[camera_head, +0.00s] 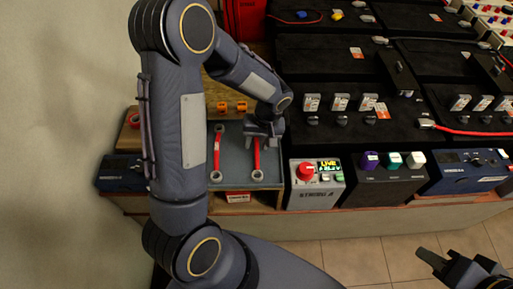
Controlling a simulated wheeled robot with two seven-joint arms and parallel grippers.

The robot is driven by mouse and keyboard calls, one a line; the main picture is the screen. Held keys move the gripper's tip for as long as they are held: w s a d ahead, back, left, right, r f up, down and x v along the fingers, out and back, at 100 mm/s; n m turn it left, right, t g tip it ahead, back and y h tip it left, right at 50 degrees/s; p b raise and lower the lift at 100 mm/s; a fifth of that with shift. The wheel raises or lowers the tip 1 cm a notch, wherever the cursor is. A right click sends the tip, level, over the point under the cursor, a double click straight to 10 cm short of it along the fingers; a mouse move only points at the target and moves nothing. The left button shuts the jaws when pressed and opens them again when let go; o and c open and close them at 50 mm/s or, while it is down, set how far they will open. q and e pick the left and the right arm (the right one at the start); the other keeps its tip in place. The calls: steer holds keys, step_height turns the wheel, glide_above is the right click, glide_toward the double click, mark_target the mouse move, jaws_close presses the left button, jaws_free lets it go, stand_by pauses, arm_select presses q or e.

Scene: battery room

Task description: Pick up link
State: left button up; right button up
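Two red links with pale ring ends lie in a grey tray (236,134) on the bench. The left link (217,152) lies clear of any gripper. The right link (256,158) is under my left gripper (262,141), which hides its upper end. The fingers of my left gripper look spread, with the link's red bar between them; contact is not visible. My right gripper (434,258) is at the bottom right over the floor, away from the tray. Its fingers do not show clearly enough to tell whether it is open.
Right of the tray stands a grey box with a red knob (306,172), then a box with coloured knobs (391,163) and a blue device (468,170). Black batteries (335,100) fill the back. Orange parts (240,106) sit behind the tray. A wall is at left.

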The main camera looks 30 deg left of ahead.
arm_select(q)
steer(key=shift+c, duration=0.2)
jaws_close()
steer(key=shift+r, duration=0.1)
